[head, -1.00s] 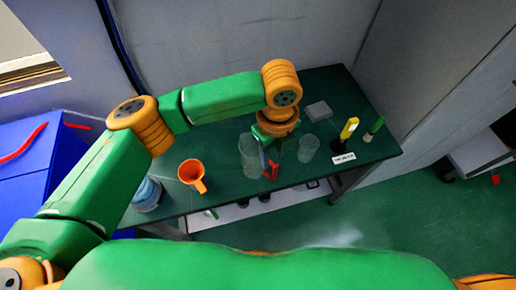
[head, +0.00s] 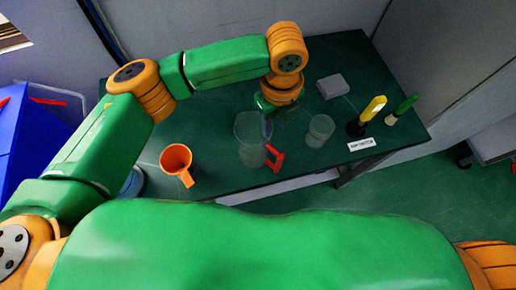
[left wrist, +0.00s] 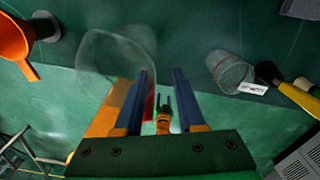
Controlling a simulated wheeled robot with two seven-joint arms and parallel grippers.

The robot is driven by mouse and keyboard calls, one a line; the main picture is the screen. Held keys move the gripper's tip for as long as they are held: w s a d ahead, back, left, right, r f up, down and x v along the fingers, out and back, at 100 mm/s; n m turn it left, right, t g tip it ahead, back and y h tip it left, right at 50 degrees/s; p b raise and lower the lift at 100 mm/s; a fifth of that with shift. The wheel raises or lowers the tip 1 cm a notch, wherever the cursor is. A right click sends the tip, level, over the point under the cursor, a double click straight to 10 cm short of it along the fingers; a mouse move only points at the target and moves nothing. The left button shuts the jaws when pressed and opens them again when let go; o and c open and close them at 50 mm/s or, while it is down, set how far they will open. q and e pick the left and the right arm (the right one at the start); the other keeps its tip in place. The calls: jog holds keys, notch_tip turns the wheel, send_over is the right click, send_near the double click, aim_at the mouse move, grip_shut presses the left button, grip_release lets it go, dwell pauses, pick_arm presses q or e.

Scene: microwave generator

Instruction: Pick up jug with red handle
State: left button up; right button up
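The clear jug (head: 248,142) stands on the green table, with its red handle (head: 275,157) toward the table's front edge. My left gripper (head: 268,108) is above and beside the jug's right side, its fingers partly hidden in the head view. In the left wrist view, the fingers of my left gripper (left wrist: 160,95) are spread apart. The clear jug (left wrist: 105,50) lies beyond the left finger, and a bit of its red handle (left wrist: 150,106) shows beside that finger's inner side. Contact cannot be told. My right gripper is not in view.
An orange jug (head: 174,158) stands to the left. A smaller clear beaker (head: 320,130) stands right of the jug. A yellow-handled tool (head: 374,108), a green-handled tool (head: 404,106), a white label (head: 362,144) and a grey box (head: 332,86) are farther right.

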pick_arm(q)
jog(key=f, duration=0.5)
jog(key=a+f+p, duration=0.1)
jog(key=f, duration=0.1)
jog(key=shift+w+f, duration=0.3)
jog(key=shift+w, duration=0.05)
grip_shut()
dwell(0.9)
